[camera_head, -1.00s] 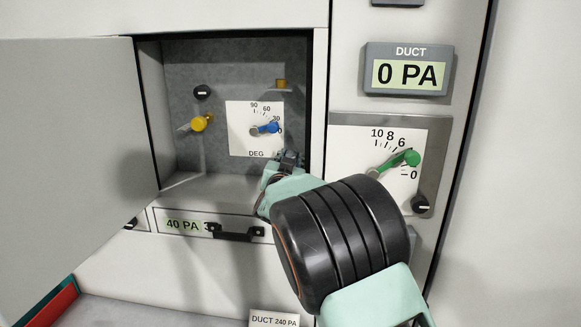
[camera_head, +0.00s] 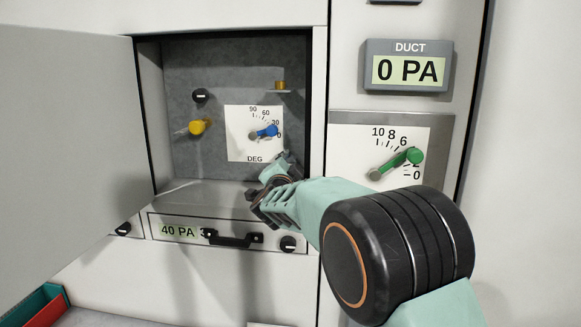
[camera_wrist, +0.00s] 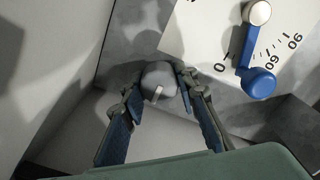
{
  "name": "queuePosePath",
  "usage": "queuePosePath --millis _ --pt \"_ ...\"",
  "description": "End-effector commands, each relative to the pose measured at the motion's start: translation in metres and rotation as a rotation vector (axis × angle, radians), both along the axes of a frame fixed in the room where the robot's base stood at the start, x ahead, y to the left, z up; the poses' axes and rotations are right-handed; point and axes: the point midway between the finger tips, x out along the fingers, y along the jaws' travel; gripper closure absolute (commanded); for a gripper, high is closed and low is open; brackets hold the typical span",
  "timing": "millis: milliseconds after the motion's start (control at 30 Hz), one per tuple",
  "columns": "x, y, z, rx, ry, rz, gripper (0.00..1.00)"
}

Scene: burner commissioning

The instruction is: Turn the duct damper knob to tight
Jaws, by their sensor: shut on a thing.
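My gripper (camera_head: 270,180) reaches into the open recess, below the white DEG dial plate. In the wrist view, its two fingers (camera_wrist: 157,95) are closed around a grey round knob (camera_wrist: 160,76) with a short pale pointer mark. No label for this knob can be read, and the fingers and wrist hide it in the head view. On the dial (camera_head: 240,145), the blue lever (camera_head: 265,131) points right, between 0 and 30. The blue lever also shows in the wrist view (camera_wrist: 257,82), beside the right finger and apart from it.
An open door panel (camera_head: 70,160) stands at the left. A yellow lever (camera_head: 197,127) and a black knob (camera_head: 200,95) are in the recess. A drawer (camera_head: 182,232) marked 40 PA lies below. At right are a DUCT display (camera_head: 408,72) reading 0 PA and a green lever (camera_head: 400,161).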

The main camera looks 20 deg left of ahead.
Motion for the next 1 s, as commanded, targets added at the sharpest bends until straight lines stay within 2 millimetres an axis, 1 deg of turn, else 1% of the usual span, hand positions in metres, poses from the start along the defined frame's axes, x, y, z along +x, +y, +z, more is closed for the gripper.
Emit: queuePosePath --millis 500,533,667,1000 --pt "-0.0005 0.0007 -0.0014 0.018 0.008 0.001 0.97" --pt "-0.0005 0.0007 -0.0014 0.018 0.008 0.001 0.69" --pt "-0.0003 0.0006 -0.0011 0.017 0.006 0.001 0.55" --pt "-0.0018 -0.0001 -0.0002 0.016 0.005 0.001 0.54"
